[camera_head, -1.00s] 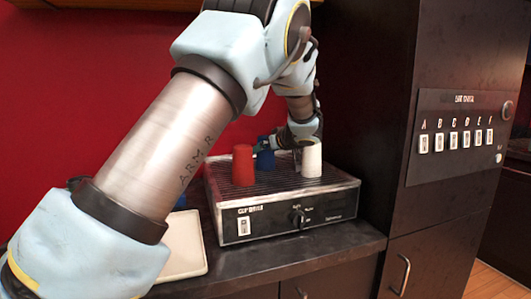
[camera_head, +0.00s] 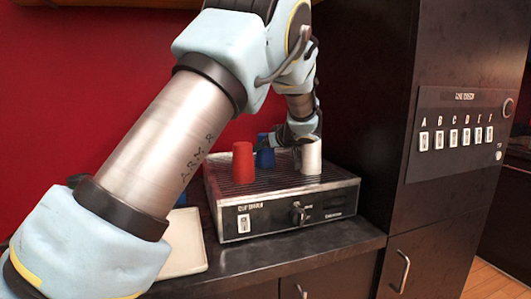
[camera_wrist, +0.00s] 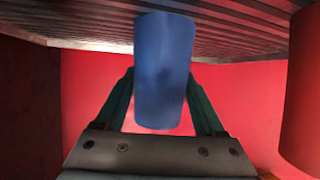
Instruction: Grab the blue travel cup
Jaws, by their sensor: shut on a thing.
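The blue travel cup (camera_head: 265,157) stands upright at the back of the ribbed top of a machine, partly hidden behind the red cup. In the wrist view the blue cup (camera_wrist: 164,70) fills the space between my two teal fingers. My gripper (camera_wrist: 163,105) is shut on it, one finger along each side. In the head view my gripper (camera_head: 281,138) reaches in from behind the white cup, and its fingers are mostly hidden. I cannot tell whether the cup still touches the ribbed top.
A red cup (camera_head: 243,163) stands just left of the blue cup; it also shows in the wrist view (camera_wrist: 302,95). A white cup (camera_head: 312,158) stands to the right. The machine (camera_head: 275,217) sits on a dark counter beside a pale tray (camera_head: 187,245). A dark cabinet (camera_head: 365,100) rises at right.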

